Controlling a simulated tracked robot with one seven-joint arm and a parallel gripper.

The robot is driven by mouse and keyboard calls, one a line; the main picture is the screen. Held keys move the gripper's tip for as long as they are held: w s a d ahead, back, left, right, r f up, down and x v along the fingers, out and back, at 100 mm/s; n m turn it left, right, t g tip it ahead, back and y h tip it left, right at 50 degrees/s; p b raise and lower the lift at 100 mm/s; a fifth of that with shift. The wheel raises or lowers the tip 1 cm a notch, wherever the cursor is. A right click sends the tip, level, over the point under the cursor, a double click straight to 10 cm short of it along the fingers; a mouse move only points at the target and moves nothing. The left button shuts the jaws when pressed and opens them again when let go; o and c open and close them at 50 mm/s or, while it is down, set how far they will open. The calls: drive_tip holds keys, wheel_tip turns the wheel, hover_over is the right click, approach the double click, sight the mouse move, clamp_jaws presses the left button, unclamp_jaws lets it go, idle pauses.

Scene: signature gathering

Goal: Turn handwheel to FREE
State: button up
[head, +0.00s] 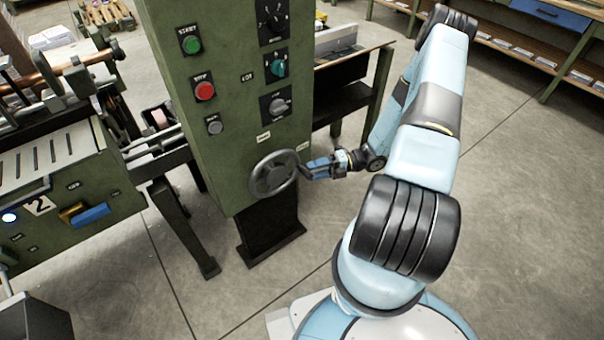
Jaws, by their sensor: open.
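The handwheel (254,181) is a dark grey spoked wheel low on the front of the green control column (228,140). Two small pale labels sit above it, one at the upper left (264,137) and one at the upper right (302,147); their lettering is too small to read. My gripper (310,169) comes in from the right, at the wheel's right edge. It is open, its fingers close to the rim and a handle there. I cannot tell whether they touch it. The arm partly hides the floor behind.
The column carries a green button (191,44), a red button (204,88) and several rotary knobs above the wheel. A green machine (60,235) with slots stands at the left. A workbench (372,60) is behind the column. Open concrete floor (520,220) lies to the right.

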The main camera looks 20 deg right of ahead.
approach(278, 176)
drive_tip(key=shift+w+a+f, duration=0.2)
drive_tip(key=shift+a+f, duration=0.65)
drive_tip(key=shift+a, duration=0.25)
clamp_jaws()
